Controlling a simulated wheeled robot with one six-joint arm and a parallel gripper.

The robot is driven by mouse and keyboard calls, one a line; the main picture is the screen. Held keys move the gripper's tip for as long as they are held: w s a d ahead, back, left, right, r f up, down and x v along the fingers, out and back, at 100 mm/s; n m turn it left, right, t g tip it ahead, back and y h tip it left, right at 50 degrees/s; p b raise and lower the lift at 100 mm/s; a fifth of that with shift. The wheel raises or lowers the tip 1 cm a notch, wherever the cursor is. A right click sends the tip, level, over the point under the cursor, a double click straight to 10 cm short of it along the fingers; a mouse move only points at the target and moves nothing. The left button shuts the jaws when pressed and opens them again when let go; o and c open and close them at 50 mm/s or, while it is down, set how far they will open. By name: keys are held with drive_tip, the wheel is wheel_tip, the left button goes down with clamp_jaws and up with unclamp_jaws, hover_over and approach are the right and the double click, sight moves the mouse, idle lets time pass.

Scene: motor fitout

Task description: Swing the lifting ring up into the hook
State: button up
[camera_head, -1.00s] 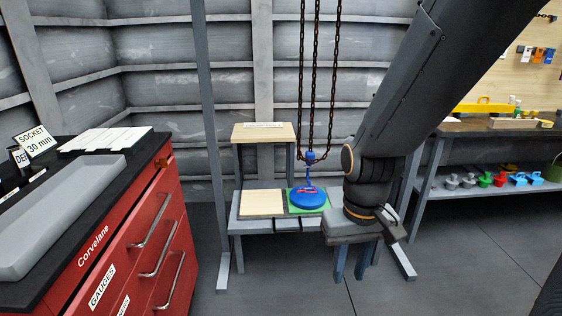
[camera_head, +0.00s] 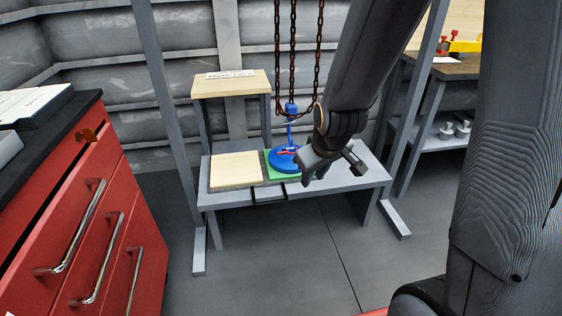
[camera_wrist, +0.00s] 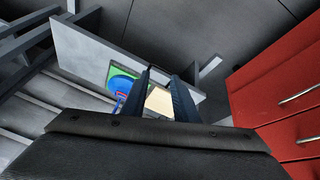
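A blue round body (camera_head: 285,160) sits on a green pad in the head view, with a small red part (camera_head: 290,150) on top that may be the lifting ring. A blue hook (camera_head: 291,109) hangs from rusty chains above it, and a thin blue piece shows between them. My gripper (camera_head: 312,178) is just right of the blue body, apart from it, partly hidden by its own wrist. In the wrist view my gripper (camera_wrist: 161,74) has its fingers spread with nothing between the tips. The blue body (camera_wrist: 122,82) lies left of the fingers there.
A grey bench (camera_head: 330,182) carries a bare wooden board (camera_head: 236,170) left of the green pad (camera_head: 278,176). A raised wooden shelf (camera_head: 230,85) stands behind. Grey frame posts (camera_head: 176,120) flank the bench. A red drawer cabinet (camera_head: 90,215) is at left. The floor in front is clear.

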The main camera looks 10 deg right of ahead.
drive_tip(key=w+f+n+t+b, duration=0.4)
drive_tip(key=w+f+b, duration=0.35)
drive_tip(key=w, duration=0.35)
drive_tip(key=w+f+n+t+b, duration=0.35)
drive_tip(key=w+f+b, duration=0.35)
drive_tip(key=w+f, duration=0.3)
drive_tip(key=n+t+b, duration=0.7)
drive_tip(key=t+b, duration=0.1)
drive_tip(key=b, duration=0.6)
approach(282, 153)
drive_tip(key=shift+m+t, duration=0.25)
drive_tip(key=b+x, duration=0.2)
drive_tip(key=x, duration=0.1)
drive_tip(key=b+x, duration=0.2)
drive_tip(key=x, duration=0.1)
drive_tip(key=f+b+x, duration=0.1)
drive_tip(key=b+x, duration=0.1)
drive_tip(key=x, duration=0.1)
drive_tip(key=shift+w, duration=0.35)
drive_tip(key=shift+w+r, duration=0.3)
drive_tip(key=shift+w, duration=0.3)
clamp_jaws()
